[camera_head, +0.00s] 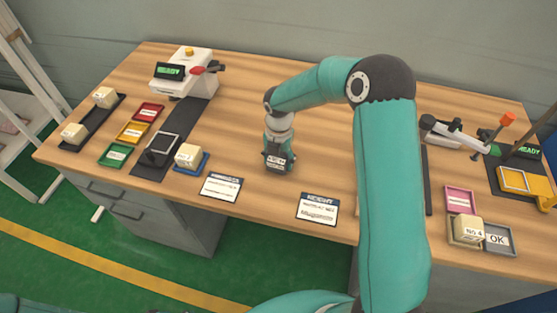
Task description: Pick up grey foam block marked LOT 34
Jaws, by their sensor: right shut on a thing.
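My right gripper (279,156) points down at the middle of the table, in the head view. It is shut on a small dark grey block (277,168) with a pale label, low over or on the wood. The label's print is too small to read, so I cannot confirm LOT 34. The fingers cover the block's upper part, and I cannot tell whether it touches the table. My left gripper is not in view.
Cream blocks sit on a dark rack (93,125), a blue tray (204,167) and a beige tray (455,240). A white READY machine (186,72) stands back left; a lever clamp (460,131) is at right. Two printed cards (221,187) lie in front. Wood behind the gripper is clear.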

